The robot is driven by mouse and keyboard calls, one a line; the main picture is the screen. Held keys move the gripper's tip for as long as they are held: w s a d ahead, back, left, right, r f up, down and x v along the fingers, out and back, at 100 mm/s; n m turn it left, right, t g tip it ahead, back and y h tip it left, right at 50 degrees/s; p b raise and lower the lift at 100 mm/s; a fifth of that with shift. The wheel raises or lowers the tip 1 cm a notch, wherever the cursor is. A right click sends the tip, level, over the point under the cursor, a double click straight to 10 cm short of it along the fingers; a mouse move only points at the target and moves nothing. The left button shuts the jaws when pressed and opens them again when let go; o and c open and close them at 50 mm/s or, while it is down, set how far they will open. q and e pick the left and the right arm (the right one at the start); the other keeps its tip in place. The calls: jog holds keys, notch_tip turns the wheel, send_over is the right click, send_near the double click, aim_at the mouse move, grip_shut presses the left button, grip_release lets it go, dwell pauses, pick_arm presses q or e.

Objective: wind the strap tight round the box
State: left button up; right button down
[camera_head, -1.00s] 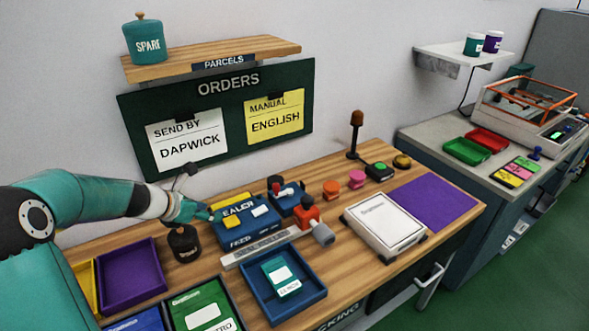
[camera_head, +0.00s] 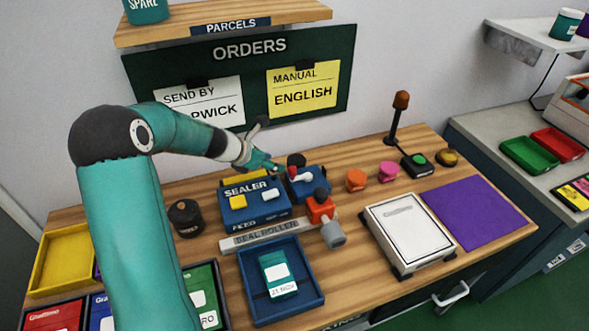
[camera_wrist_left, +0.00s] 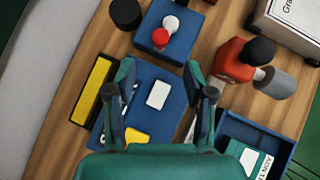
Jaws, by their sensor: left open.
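A teal box (camera_head: 277,271) with a white label lies in the blue tray (camera_head: 245,302) at the front of the bench. No strap can be made out. A small blue unit (camera_head: 312,188) with a red-knobbed crank (camera_head: 293,172) stands behind, beside the blue sealer (camera_head: 252,209). My left gripper (camera_head: 266,168) is open and empty above the sealer, left of the crank. In the left wrist view its spread fingers (camera_wrist_left: 168,85) frame the sealer's white pad, and the crank's red knob (camera_wrist_left: 160,38) lies just beyond them. My right gripper is not in view.
A red hand tool (camera_head: 321,208) with a grey roller stands right of the sealer. A black pot (camera_head: 186,219) stands left. A white scale-like plate (camera_head: 408,232) and a purple mat (camera_head: 478,214) lie right. Orange and pink knobs (camera_head: 356,180) stand at the back.

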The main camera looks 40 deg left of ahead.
aim_at(290, 169)
pick_arm(q)
jog(key=x, duration=1.1)
jog(key=shift+f, duration=0.15)
grip_shut()
